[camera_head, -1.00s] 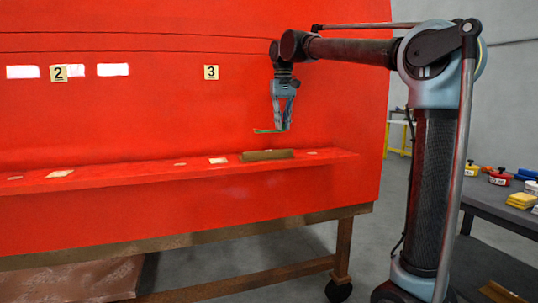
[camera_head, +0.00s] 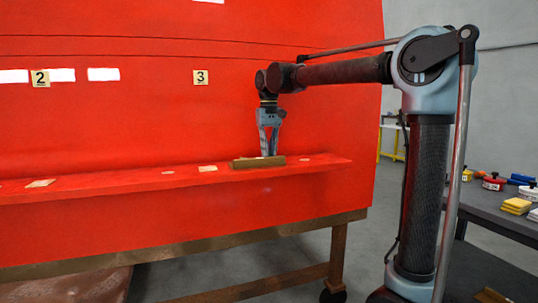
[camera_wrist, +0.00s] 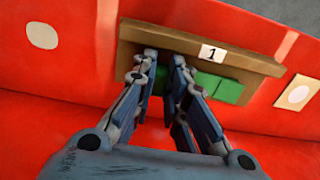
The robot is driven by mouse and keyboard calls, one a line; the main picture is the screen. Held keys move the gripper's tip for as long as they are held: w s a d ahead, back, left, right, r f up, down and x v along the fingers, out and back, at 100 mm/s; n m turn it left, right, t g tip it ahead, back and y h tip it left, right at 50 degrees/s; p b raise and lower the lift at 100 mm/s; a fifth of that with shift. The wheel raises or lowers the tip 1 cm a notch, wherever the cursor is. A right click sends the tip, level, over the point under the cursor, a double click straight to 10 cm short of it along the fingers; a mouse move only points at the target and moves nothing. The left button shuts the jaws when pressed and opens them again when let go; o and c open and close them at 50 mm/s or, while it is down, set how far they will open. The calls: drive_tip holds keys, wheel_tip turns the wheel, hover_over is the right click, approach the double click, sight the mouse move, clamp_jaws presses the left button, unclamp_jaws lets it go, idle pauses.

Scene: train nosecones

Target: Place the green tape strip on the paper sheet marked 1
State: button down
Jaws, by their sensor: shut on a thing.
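My gripper (camera_head: 267,155) points down at a brown, low-walled holder (camera_head: 245,164) on the red shelf. In the wrist view my gripper (camera_wrist: 163,60) has its two fingers reaching over the holder (camera_wrist: 270,67). A white label marked 1 (camera_wrist: 212,54) sits on the holder's wall. Bright green tape (camera_wrist: 203,83) shows beside and between the fingers, within or just over the holder. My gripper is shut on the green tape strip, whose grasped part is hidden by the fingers. I cannot tell whether the strip touches the holder's floor.
Pale flat patches (camera_head: 207,168) lie along the red shelf (camera_head: 330,167). The tall red panel (camera_head: 160,125) rises behind it with number tags 2 (camera_head: 40,79) and 3 (camera_head: 200,77). A grey table (camera_head: 490,208) with yellow pads stands right.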

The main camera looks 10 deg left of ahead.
drive_tip(key=shift+f, duration=0.45)
drive_tip(key=shift+f, duration=0.1)
drive_tip(key=c, duration=1.6)
unclamp_jaws()
wheel_tip(320, 180, up, 12)
drive_tip(key=shift+d, duration=0.15)
